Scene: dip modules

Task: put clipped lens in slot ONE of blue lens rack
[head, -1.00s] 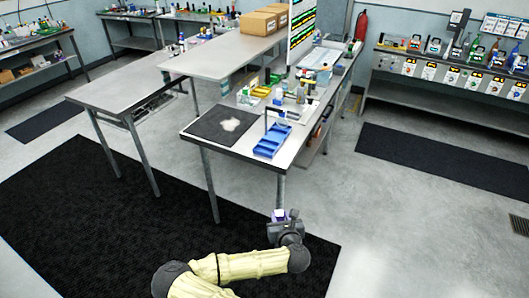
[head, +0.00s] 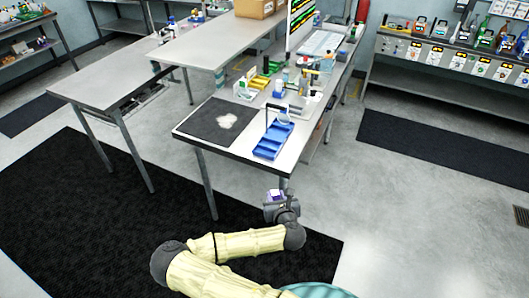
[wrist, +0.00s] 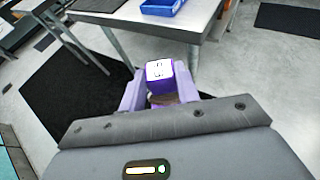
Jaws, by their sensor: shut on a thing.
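My gripper (wrist: 160,92) is shut on a small purple piece with a white, dark-marked top face, the clipped lens (wrist: 160,71). It is held between the two purple fingers, above the floor in front of the workbench. Part of the rack (wrist: 162,6) shows at the top of the wrist view.
A dark mat (head: 210,122) with a white cloth lies left of the rack on the bench. A thin dark post stands by the rack. Bottles and small trays crowd the bench behind. The bench's front edge (head: 228,163) and legs lie between my gripper and the rack.

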